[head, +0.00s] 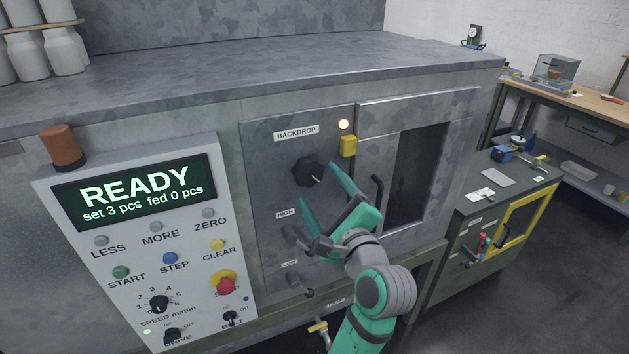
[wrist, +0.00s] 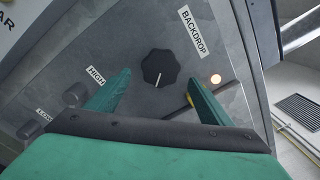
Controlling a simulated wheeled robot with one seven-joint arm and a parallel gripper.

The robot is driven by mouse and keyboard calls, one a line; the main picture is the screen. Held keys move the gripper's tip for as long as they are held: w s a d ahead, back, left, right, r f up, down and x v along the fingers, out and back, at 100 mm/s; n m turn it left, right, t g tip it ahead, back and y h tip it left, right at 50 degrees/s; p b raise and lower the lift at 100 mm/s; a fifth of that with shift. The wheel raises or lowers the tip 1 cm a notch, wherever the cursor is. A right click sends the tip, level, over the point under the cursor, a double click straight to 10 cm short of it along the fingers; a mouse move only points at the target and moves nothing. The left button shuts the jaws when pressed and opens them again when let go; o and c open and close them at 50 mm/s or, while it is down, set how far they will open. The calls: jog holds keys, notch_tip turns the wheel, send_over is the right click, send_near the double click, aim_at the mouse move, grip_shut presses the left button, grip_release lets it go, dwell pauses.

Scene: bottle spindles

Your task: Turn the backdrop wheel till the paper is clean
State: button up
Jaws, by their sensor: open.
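The backdrop wheel is a black lobed knob (head: 309,171) on the grey machine panel, under the BACKDROP label (head: 296,132). In the wrist view the knob (wrist: 160,68) shows a white pointer line and sits ahead of the fingertips, between them in the picture. My gripper (head: 322,188) is open and empty, its green fingers spread just in front of the panel, below and right of the knob. It also shows in the wrist view (wrist: 158,88). The fingers appear apart from the knob. A lamp (head: 343,124) above right of the knob is lit. I cannot make out any paper.
A dark window (head: 418,175) with a black handle (head: 377,190) is right of the knob. A yellow block (head: 348,146) sits under the lamp. HIGH and LOW knobs (head: 293,236) are below. The control box display (head: 135,191) at left reads READY, set 3 pcs, fed 0 pcs.

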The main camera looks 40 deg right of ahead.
jog(key=shift+v, duration=2.9)
